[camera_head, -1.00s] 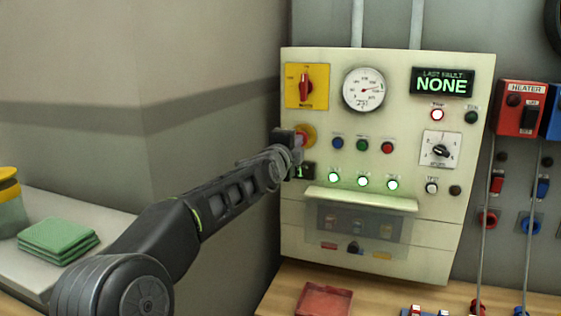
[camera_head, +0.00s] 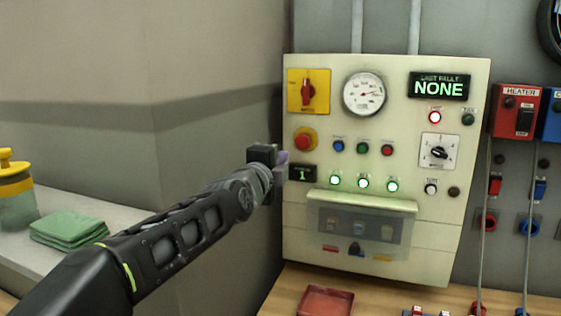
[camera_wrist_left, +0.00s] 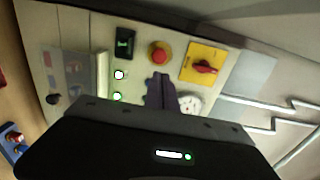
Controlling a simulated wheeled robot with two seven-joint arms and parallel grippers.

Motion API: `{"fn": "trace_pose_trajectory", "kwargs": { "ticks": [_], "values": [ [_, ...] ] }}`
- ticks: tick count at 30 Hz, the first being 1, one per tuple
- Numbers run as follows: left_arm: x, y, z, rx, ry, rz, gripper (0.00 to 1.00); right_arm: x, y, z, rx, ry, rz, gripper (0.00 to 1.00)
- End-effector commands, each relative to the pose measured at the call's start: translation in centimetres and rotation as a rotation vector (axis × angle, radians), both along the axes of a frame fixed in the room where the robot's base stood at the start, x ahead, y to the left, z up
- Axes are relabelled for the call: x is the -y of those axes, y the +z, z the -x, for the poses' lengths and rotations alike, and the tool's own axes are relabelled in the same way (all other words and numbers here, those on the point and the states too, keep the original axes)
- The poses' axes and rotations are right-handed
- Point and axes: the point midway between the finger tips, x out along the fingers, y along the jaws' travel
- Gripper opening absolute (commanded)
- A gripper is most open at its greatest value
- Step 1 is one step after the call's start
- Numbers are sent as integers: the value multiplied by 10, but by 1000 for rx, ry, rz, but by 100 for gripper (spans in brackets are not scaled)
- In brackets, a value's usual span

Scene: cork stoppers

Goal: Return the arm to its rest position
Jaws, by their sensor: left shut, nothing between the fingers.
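My left arm comes in from the lower left in the head view, and its gripper (camera_head: 283,160) is just left of the cream control panel (camera_head: 300,230). The gripper appears apart from the panel, beside the red emergency button (camera_head: 306,140) on its yellow ring. In the left wrist view the dark fingers (camera_wrist_left: 161,82) are together with nothing between them. The red button (camera_wrist_left: 159,53) and the yellow rotary switch plate (camera_wrist_left: 200,65) lie beyond the fingertips. My right gripper is in neither view.
A red tray (camera_head: 325,302) lies on the wooden bench below the panel. Green folded cloths (camera_head: 68,230) and a yellow-lidded jar (camera_head: 15,190) stand on the shelf at left. A red heater box (camera_head: 516,110) hangs at right. A wall corner is close behind my arm.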

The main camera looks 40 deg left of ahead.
Motion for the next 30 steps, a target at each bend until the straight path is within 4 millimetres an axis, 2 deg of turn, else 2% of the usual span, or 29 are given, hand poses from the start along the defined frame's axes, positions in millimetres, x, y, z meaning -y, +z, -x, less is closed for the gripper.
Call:
{"fn": "trace_pose_trajectory", "kwargs": {
  "ticks": [14,19,22,23,26,27,29,30],
  "values": [
    [0,0,0,9,0,27,0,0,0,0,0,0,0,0],
    [-1,2,0,86,5,206,0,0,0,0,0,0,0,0],
    [3,-13,-2,148,3,423,0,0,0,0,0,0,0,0],
    [6,-27,-6,156,2,508,0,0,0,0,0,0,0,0],
    [25,-103,-31,133,11,814,0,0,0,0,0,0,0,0],
    [35,-134,-39,115,21,919,0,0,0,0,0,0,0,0],
    [52,-180,-48,78,43,1063,0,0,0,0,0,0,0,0],
    [64,-212,-52,50,61,1150,0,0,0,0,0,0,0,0]
  ]
}}
